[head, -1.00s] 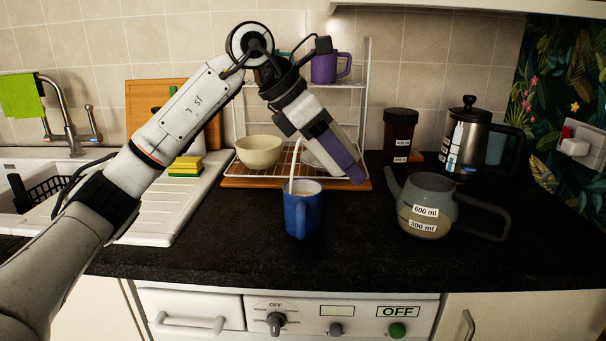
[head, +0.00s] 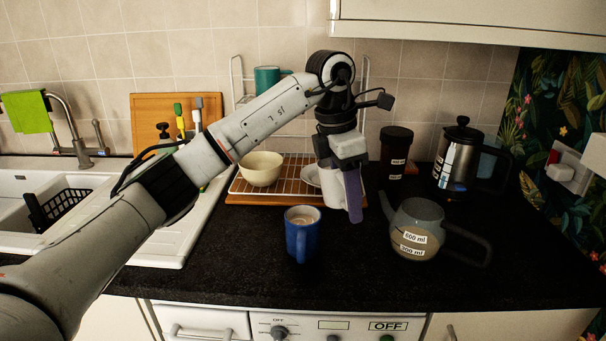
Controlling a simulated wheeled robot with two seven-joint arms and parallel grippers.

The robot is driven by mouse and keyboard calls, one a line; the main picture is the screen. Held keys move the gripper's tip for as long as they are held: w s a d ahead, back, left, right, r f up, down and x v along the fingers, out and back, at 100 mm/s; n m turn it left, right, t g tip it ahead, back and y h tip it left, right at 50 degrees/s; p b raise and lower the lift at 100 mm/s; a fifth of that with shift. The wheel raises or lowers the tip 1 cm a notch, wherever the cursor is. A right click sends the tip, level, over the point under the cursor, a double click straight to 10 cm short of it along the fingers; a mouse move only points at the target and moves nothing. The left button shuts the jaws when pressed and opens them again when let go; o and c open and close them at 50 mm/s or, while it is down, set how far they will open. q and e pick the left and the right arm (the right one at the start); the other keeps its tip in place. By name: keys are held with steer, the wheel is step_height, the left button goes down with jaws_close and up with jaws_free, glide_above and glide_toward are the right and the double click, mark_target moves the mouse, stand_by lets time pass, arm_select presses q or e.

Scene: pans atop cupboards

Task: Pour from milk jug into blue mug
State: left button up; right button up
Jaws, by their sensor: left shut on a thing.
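The blue mug (head: 301,240) stands upright on the black worktop, with its handle toward me. A light brown, milky liquid shows inside it. My left gripper (head: 352,190) is behind and to the right of the mug, pointing down, with a purple finger showing. It is shut on the white milk jug (head: 333,192), which looks about upright and is partly hidden by the gripper. The jug is apart from the mug, and no stream shows between them. I cannot tell whether the jug touches the worktop. My right gripper is not in view.
A glass teapot (head: 416,226) marked in ml stands to the right, near the jug. A French press (head: 459,160) and a dark jar (head: 396,150) stand behind. A dish rack (head: 240,188) with a cream bowl (head: 261,168) is at the back. The worktop left of the mug is clear.

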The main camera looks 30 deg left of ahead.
arm_select(q)
steer(key=r, duration=0.1)
steer(key=r+g+y, duration=0.1)
steer(key=r, duration=0.1)
steer(key=shift+d+y, duration=0.2)
steer(key=shift+y, duration=0.1)
stand_by(0.3)
stand_by(0.4)
steer(key=s+d+f+m, duration=0.2)
steer(key=s+f+m, duration=0.3)
steer(key=s+m, duration=0.5)
steer(key=s+d+f+m, duration=0.2)
steer(key=s+f+m, duration=0.4)
steer(key=s+m, duration=0.5)
steer(key=m, duration=0.6)
steer(key=shift+d+m+g, duration=0.25)
steer(key=shift+m+g, duration=0.05)
steer(key=shift+f, duration=0.1)
steer(key=shift+s+a, duration=0.1)
